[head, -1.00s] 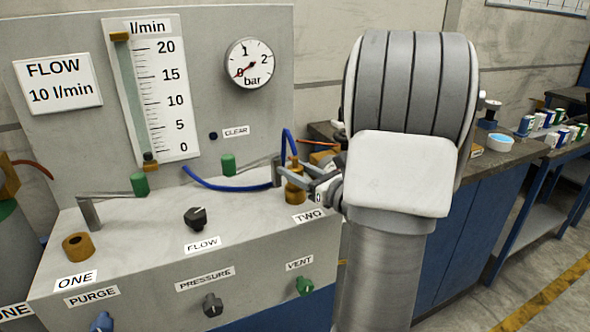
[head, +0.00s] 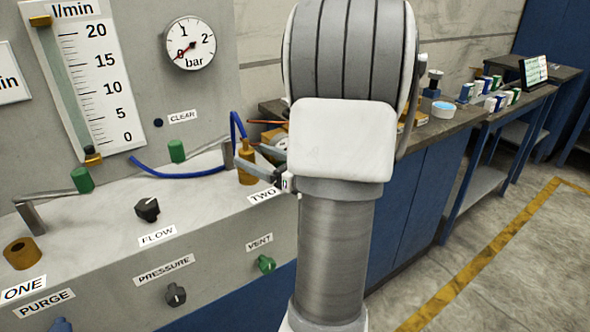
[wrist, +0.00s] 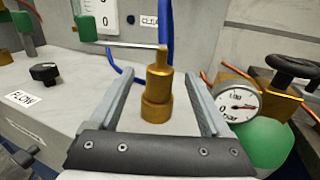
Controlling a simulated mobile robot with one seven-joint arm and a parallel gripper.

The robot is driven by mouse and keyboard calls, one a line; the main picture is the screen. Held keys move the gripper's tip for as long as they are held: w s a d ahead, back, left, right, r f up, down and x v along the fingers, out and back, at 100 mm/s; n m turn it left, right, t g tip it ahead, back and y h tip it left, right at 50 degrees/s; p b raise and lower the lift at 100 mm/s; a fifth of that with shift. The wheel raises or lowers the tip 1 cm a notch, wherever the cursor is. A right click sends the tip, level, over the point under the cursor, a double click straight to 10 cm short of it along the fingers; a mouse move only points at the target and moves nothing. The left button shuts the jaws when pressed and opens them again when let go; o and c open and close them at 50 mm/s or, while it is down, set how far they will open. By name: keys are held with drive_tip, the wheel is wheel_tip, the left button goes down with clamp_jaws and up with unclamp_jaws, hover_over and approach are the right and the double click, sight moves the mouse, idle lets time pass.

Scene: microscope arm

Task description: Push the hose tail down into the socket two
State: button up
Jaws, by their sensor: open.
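The brass hose tail (wrist: 160,78) stands upright at socket two (wrist: 156,110), in the middle of the wrist view. I cannot tell how deep it sits. In the head view the hose tail (head: 246,158) is beside the TWO label (head: 263,196), and the blue hose (head: 180,172) loops up to its top. My gripper (wrist: 160,88) is open, with one finger on each side of the brass parts and gaps showing on both sides. In the head view my gripper (head: 262,170) is partly hidden by my arm.
Socket one (head: 22,253) is empty at the left. A metal lever with a green knob (head: 177,150) stands near socket two; another green knob (head: 82,180) is further left. A small gauge (wrist: 236,100) and a green rounded body (wrist: 265,145) are right of my gripper.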

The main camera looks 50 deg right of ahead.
drive_tip(key=s+d+p, duration=0.1)
drive_tip(key=s, duration=1.3)
drive_tip(key=shift+p, duration=0.35)
drive_tip(key=shift+w+d, duration=0.1)
